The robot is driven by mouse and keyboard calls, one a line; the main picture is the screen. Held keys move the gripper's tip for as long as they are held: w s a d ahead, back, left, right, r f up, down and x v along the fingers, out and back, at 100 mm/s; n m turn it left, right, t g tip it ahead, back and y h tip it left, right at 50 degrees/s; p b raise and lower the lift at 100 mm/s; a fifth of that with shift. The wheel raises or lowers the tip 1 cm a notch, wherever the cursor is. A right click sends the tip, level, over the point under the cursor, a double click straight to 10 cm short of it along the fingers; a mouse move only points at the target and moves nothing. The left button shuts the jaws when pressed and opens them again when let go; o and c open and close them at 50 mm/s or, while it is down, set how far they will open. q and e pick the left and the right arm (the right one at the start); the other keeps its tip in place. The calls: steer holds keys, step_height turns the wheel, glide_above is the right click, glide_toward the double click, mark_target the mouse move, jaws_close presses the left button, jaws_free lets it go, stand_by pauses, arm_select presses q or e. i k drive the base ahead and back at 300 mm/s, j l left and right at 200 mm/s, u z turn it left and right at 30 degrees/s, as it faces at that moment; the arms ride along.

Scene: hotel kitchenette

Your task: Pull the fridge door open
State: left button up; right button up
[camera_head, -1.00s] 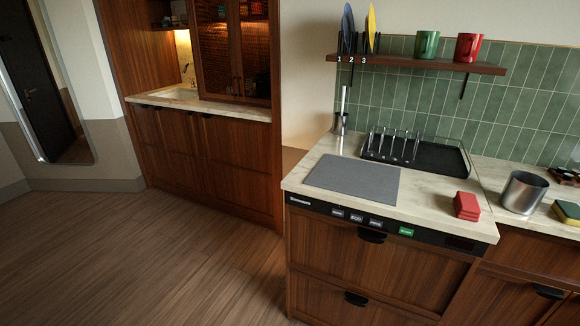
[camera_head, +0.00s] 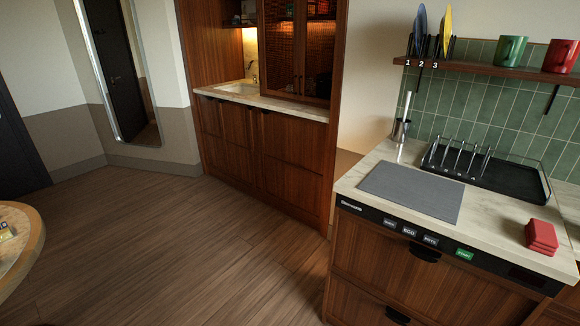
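No fridge is plainly recognisable in view. A wooden kitchenette unit (camera_head: 265,150) stands at the back, with closed panelled fronts below its counter; I cannot tell whether one of them is a fridge door. At the right, a wooden counter unit has a dark control strip (camera_head: 435,240) with labelled buttons and a green one. Its front below the strip (camera_head: 390,262) is closed and has a dark handle (camera_head: 425,253). Neither of my grippers is in view.
The wooden floor (camera_head: 150,240) is clear in the middle. A round table (camera_head: 30,235) edges in at the left. A mirror (camera_head: 122,75) stands by the back wall. The right counter (camera_head: 385,155) holds a grey mat, a dish rack and red sponges. Above it, a shelf (camera_head: 480,69) holds plates and mugs.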

mark_target(295, 147)
steer(key=i+u, duration=0.3)
steer(key=i, duration=0.65)
